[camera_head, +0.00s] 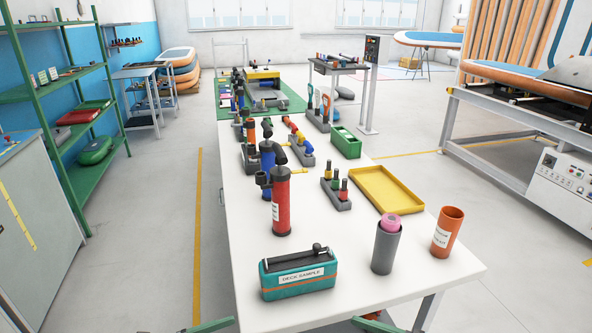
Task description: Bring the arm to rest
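Neither of my grippers can be made out in the head view, and no arm is seen over the white table (340,245). Only green bar-like parts show at the bottom edge, below the table's near edge; I cannot tell what they belong to. On the near part of the table stand a teal block labelled "DECK SAMPLE" (300,283), a red cylinder with a black top (282,208), a grey tube (384,252) with a pink roll (389,224) in it, and an orange tube (446,236).
A yellow tray (386,189), a green bin (345,143) and a rack of small bottles (336,190) stand farther back. The table's near right corner is bare. Green shelving (84,159) stands left, a machine bench (505,115) right. Floor shows on both sides.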

